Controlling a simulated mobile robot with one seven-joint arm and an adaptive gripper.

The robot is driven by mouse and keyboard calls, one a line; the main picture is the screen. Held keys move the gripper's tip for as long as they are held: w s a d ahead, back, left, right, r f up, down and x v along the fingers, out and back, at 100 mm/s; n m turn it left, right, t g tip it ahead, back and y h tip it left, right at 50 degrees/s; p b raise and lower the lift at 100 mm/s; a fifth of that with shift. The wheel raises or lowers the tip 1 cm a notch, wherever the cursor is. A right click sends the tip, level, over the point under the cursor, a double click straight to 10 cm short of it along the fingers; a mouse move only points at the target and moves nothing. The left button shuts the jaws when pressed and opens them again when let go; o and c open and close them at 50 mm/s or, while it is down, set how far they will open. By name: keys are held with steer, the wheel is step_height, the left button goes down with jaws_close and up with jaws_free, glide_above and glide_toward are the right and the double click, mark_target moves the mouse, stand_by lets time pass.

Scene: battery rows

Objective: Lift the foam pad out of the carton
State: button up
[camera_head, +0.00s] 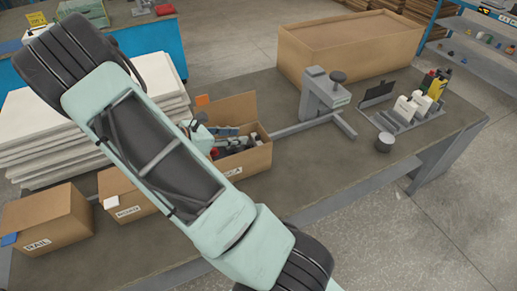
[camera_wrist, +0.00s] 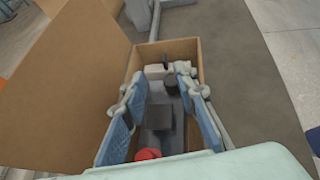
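The open carton (camera_head: 250,158) stands on the table among other boxes, with its flap raised. It also shows in the wrist view (camera_wrist: 185,46), where I look down into it. A dark grey square block (camera_wrist: 158,117), which looks like the foam pad, lies inside between my fingers. My gripper (camera_wrist: 163,92) is open, with one blue-padded finger on each side of the block and gaps visible beside it. A red round item (camera_wrist: 148,154) is at the near end. In the head view my arm hides part of the carton, and I cannot make out the pad there.
Two smaller cartons (camera_head: 48,220) (camera_head: 128,193) stand at the left, near a stack of white sheets (camera_head: 45,135). A grey clamp-like stand (camera_head: 322,95) is right of the carton, with a large brown box (camera_head: 350,45) behind. The right front tabletop (camera_head: 330,175) is mostly clear.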

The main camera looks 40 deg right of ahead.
mark_target(256, 136)
steer(key=x, duration=0.7)
steer(key=shift+s+d+f+p, duration=0.1)
steer(key=shift+s+d+p, duration=0.05)
steer(key=shift+s+p, duration=0.25)
steer(key=shift+c, duration=0.5)
jaws_close()
